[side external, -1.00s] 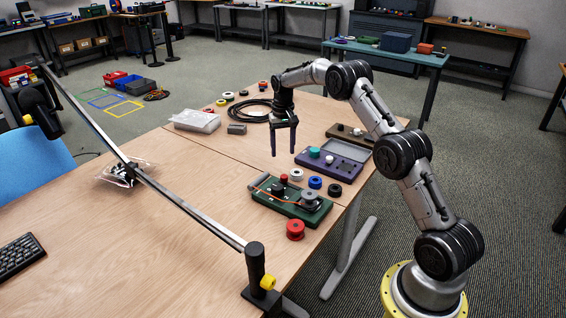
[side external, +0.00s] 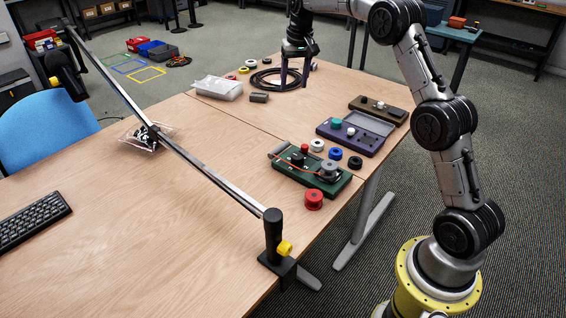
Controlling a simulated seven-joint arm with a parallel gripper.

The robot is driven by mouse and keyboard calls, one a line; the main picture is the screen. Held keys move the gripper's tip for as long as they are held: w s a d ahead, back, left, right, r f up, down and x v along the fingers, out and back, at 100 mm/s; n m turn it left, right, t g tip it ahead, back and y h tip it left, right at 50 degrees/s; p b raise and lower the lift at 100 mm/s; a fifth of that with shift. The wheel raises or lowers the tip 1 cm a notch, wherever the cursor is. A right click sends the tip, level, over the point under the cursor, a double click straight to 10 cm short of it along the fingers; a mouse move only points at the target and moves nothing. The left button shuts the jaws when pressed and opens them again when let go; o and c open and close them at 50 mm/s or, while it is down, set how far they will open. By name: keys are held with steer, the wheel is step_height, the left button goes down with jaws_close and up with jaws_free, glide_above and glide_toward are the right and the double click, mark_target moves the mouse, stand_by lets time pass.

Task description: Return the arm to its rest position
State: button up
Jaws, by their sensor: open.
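My gripper (side external: 294,84) points down in the upper middle of the side external view. Its two dark fingers are apart with nothing between them. It appears in front of the black cable coil (side external: 264,82) at the back of the table; its height above the table is hard to judge. My arm rises above it, and its upper part is cut off by the top of the picture. A green board (side external: 298,180) with a grey spool and an orange cable stands nearer, clear of the gripper.
The wooden table (side external: 150,210) has a purple box (side external: 368,146), a brown box (side external: 378,114) and several spools, including a red one (side external: 314,200). A clear case (side external: 217,88) lies left of the coil. A metal rail (side external: 190,160) crosses the foreground; the left tabletop is mostly bare.

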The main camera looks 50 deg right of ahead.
steer(key=s+a+r+n+t, duration=0.3)
steer(key=s+a+r, duration=1.3)
steer(key=s+r, duration=0.15)
steer(key=s+a+f+n+t, duration=0.1)
steer(key=s+a+f, duration=0.1)
steer(key=s, duration=0.5)
steer(key=s+a+f+n, duration=0.1)
steer(key=s+a+f, duration=0.1)
steer(key=s, duration=0.4)
steer(key=s+f+n, duration=0.1)
steer(key=s+f, duration=0.6)
steer(key=f, duration=0.2)
steer(key=shift+a+f+n+y, duration=0.15)
steer(key=shift+a+n+y, duration=0.15)
steer(key=shift+a+n, duration=0.15)
